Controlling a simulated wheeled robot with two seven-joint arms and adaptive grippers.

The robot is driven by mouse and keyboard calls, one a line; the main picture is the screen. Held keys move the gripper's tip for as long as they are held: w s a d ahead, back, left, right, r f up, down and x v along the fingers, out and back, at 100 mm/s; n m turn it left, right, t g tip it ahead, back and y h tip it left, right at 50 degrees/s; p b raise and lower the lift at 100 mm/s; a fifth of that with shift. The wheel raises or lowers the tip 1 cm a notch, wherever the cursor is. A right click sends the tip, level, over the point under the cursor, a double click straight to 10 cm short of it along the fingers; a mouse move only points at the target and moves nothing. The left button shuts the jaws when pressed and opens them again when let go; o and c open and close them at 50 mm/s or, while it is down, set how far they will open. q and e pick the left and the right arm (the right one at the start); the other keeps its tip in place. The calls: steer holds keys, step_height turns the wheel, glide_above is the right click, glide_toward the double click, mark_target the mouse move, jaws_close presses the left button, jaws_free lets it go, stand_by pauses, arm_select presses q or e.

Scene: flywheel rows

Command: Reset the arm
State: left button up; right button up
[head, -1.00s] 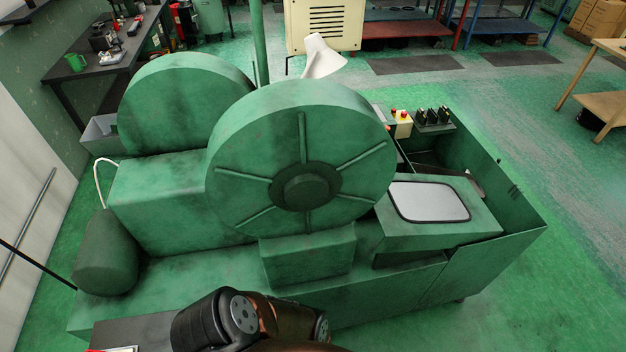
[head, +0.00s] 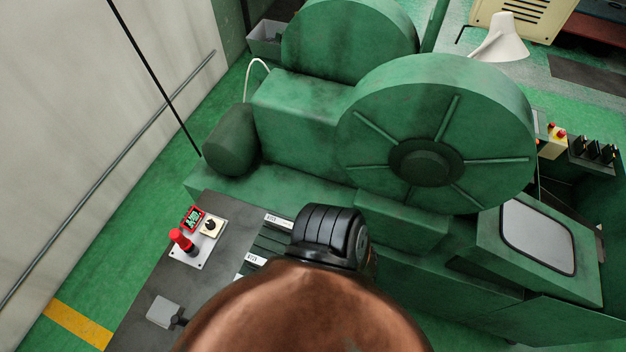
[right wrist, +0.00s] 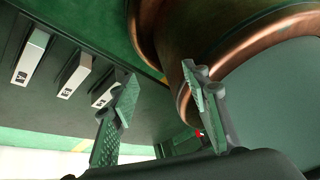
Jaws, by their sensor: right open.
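My right gripper (right wrist: 165,115) shows in the right wrist view, its two fingers apart with nothing between them. Labelled white-ended pieces (right wrist: 70,78) on a dark panel lie to the left of its fingers in that view. My copper and black arm fills the lower middle of the head view and covers part of the dark panel (head: 205,285); its gripper is hidden there. My left gripper does not show in either view.
The green flywheel machine (head: 435,130) stands just beyond the panel. Open green floor (head: 85,270) lies between panel and wall.

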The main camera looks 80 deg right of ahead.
steer(key=w+d+f+m+t+h+b, duration=0.2)
steer(key=w+d+f+m+h+b, duration=0.3)
steer(key=d, duration=0.3)
steer(key=s+a+f+m+g+b, duration=0.1)
steer(key=s+f+m+g+b, duration=0.2)
steer(key=s+f, duration=0.4)
steer(key=shift+s+f+m, duration=0.35)
steer(key=shift+f+m, duration=0.45)
